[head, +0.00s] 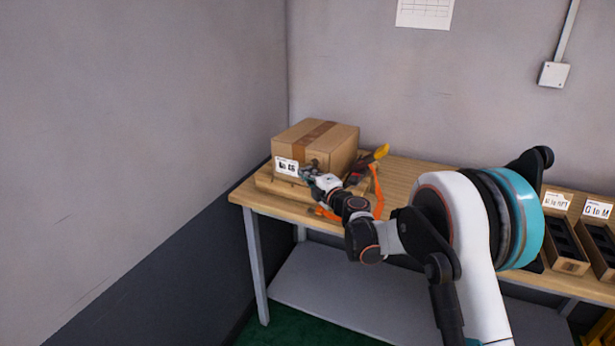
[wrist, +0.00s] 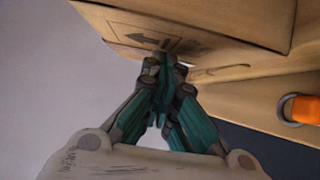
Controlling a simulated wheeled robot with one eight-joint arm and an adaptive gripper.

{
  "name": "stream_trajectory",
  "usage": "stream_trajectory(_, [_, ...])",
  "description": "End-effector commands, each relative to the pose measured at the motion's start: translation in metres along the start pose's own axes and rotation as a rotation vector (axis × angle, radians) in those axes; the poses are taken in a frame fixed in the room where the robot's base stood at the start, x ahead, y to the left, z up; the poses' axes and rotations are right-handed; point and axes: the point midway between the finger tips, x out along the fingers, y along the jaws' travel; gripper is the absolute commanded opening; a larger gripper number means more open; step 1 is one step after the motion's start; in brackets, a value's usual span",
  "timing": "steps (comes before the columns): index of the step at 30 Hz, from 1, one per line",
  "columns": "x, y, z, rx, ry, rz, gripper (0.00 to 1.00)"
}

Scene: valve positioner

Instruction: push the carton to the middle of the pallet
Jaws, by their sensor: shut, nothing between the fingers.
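The brown cardboard carton (head: 338,146) sits on a low wooden pallet (head: 265,182) at the left end of the bench. It has a brown tape strip on top and a white label on its front. My gripper (head: 306,172) is shut and empty at the carton's front face, right of the label. In the wrist view the closed fingertips (wrist: 163,65) are at the carton's face (wrist: 125,35), by a printed arrow; they look to be touching or very close. The pallet (wrist: 250,90) shows at right there. The carton hides most of the pallet.
A yellow-handled tool (head: 381,152) and an orange strap (head: 377,190) lie right of the carton, close to my forearm. Open labelled boxes (head: 566,240) stand at the bench's right. Grey walls stand left and behind.

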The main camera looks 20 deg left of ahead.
Motion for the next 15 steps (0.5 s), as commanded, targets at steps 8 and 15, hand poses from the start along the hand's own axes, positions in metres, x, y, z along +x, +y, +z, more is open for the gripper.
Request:
stream_trajectory(8, [0.013,0.0,0.015,0.0,-0.002,0.0,0.0])
stream_trajectory(15, [0.032,0.0,0.034,0.0,-0.002,0.0,0.0])
